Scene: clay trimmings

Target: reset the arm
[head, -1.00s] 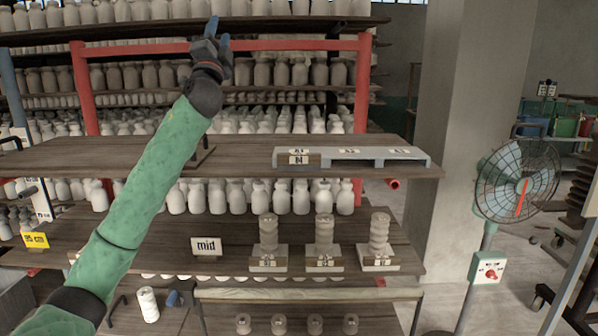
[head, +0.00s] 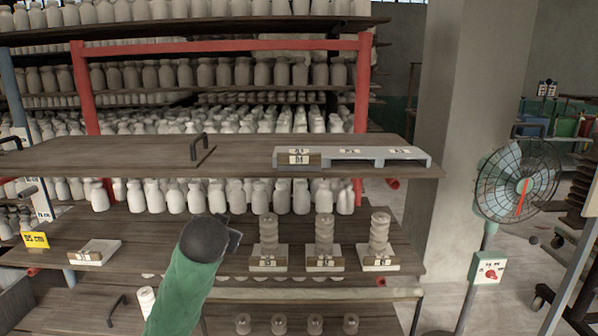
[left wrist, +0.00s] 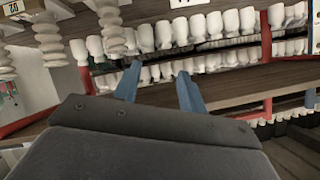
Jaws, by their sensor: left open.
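My left arm, in its green sleeve, comes up from the bottom of the head view. Its dark wrist end is in front of the middle shelf, left of the stacked clay pieces (head: 268,235). The left gripper's fingers are hidden there behind the wrist. In the left wrist view the two blue fingers of my left gripper (left wrist: 158,82) stand apart with nothing between them. My right gripper does not show in either view.
The upper shelf board (head: 100,155) carries a grey rack (head: 375,154). The middle shelf holds several stacks on white bases and an empty white base (head: 94,252) at left. A fan (head: 516,182) stands at right, beside a pillar (head: 465,120).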

